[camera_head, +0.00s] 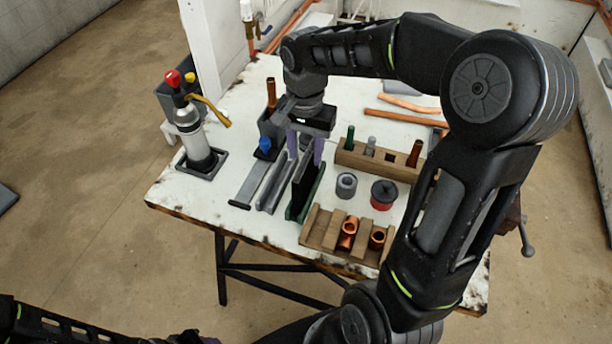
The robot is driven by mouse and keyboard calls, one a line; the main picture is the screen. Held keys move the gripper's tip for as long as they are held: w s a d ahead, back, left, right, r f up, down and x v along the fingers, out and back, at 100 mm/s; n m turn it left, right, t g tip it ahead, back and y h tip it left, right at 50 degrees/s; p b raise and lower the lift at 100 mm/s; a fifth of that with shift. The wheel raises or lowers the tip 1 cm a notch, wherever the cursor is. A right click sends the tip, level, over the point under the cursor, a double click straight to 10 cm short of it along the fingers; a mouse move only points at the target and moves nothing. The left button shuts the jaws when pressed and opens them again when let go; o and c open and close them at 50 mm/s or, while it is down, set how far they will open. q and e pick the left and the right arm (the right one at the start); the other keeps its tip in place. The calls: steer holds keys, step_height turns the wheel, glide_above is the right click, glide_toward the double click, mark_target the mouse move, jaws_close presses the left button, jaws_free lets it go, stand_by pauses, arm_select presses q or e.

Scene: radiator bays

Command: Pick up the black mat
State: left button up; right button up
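The black mat (303,184) stands upright on edge in a narrow dark green holder (292,213) near the front of the white table. My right gripper (305,158) points down over the mat's upper far part. Its two purple fingers are spread, one to the left and one to the right of the mat, with a visible gap between them. I cannot tell whether either finger touches the mat. My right gripper's body hides what lies behind it. My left gripper (192,339) is only partly visible at the bottom edge, and its fingers cannot be made out.
Grey channel holders (268,190) stand close left of the mat. A wooden block with copper fittings (325,226) is close right, with a grey ring (346,185) and red-black pot (383,194) beyond. A torch (194,135) stands at the left. My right arm hides the table's right side.

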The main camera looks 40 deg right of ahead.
mark_target(306, 174)
steer(key=shift+f, duration=1.3)
steer(key=shift+f, duration=0.1)
step_height(306, 174, down, 5)
steer(key=shift+d+p, duration=0.1)
steer(key=shift+p, duration=0.65)
steer(key=shift+s, duration=0.1)
steer(key=shift+c, duration=0.6)
jaws_close()
